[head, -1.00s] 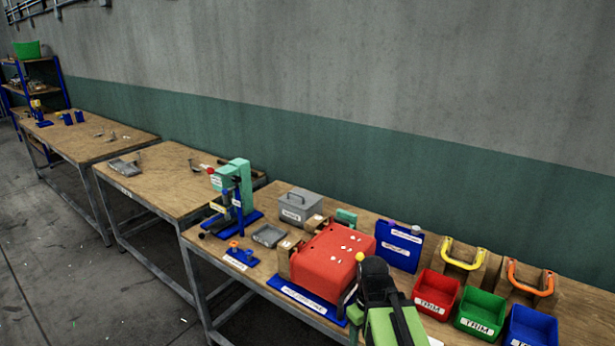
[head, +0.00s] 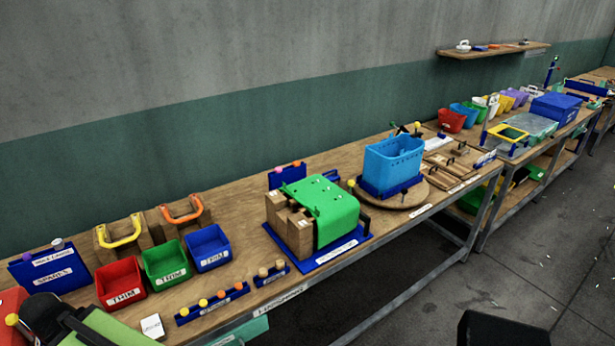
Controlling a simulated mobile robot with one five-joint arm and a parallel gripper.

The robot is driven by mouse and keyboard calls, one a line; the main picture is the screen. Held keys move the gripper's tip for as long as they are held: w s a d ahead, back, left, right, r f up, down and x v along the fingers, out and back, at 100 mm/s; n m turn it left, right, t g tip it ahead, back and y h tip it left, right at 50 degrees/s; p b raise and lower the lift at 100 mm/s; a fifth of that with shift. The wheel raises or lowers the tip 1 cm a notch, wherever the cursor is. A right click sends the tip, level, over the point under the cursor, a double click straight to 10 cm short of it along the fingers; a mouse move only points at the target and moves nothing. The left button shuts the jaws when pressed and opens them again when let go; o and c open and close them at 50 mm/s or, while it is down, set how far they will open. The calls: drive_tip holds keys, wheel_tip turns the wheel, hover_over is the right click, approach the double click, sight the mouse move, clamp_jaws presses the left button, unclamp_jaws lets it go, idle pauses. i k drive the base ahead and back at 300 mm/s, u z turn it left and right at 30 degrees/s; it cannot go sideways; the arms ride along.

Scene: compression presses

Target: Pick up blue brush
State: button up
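I cannot make out a blue brush for certain in the head view. A small flat blue item (head: 480,48) lies on the wall shelf at the upper right, but it is too small to identify. My gripper does not show clearly anywhere in the view.
A long workbench holds red (head: 121,283), green (head: 165,263) and blue (head: 208,247) bins, a green cover (head: 325,205) over a block and a blue basket (head: 393,163). Several coloured bins and a blue box (head: 556,107) stand farther right. The floor (head: 530,250) beside the benches is mostly open.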

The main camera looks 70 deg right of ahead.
sight(336, 178)
drive_tip(key=z, duration=2.35)
drive_tip(key=k, duration=0.95)
drive_tip(key=u, duration=0.05)
drive_tip(key=i, duration=0.95)
drive_tip(key=z, duration=0.1)
